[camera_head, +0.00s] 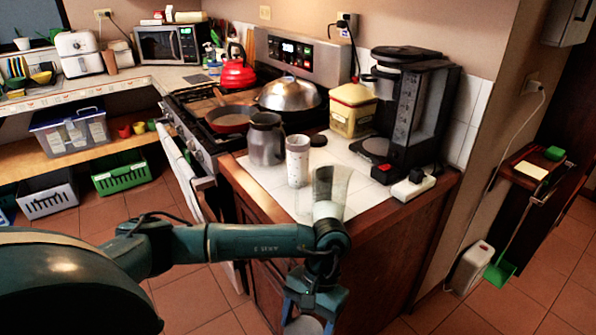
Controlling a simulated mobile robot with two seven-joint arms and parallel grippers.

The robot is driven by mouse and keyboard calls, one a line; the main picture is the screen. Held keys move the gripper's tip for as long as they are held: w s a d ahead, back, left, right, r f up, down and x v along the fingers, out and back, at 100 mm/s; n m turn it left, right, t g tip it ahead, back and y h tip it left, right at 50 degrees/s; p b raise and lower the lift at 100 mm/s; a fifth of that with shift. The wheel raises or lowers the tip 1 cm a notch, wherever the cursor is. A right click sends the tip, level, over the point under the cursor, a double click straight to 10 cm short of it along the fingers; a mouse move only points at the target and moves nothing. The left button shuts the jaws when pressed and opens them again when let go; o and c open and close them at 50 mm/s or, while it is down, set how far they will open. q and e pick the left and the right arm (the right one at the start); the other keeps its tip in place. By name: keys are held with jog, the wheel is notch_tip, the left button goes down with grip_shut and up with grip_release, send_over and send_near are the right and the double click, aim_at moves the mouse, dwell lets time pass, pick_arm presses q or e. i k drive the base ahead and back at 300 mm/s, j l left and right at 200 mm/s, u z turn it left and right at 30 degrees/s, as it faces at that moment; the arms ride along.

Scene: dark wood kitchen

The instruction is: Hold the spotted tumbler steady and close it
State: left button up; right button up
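The spotted tumbler (297,163), pale with small dark specks, stands upright on the white tiled counter beside a grey metal pitcher. Its top is too small to tell open from lidded. My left arm reaches across the front of the counter, and my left gripper (313,303) points down at the bottom edge, below and apart from the tumbler. A grey rounded shape (303,326) shows between its fingers, cut off by the frame; I cannot tell whether it is held. My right gripper is not in view.
A translucent tapered shape (331,190) shows above my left wrist, over the counter corner. The pitcher (265,140), a yellow canister (353,110) and a black coffee maker (410,115) stand around the tumbler. A stove with a red pan (230,119) is behind left.

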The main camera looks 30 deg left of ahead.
aim_at(297, 147)
jog(key=i+j, duration=0.1)
jog(key=j, duration=1.55)
jog(key=i+j, duration=0.15)
jog(key=j, duration=0.7)
jog(key=i+j, duration=0.1)
jog(key=j, duration=1.55)
jog(key=z, duration=1.35)
jog(key=i+j, duration=0.05)
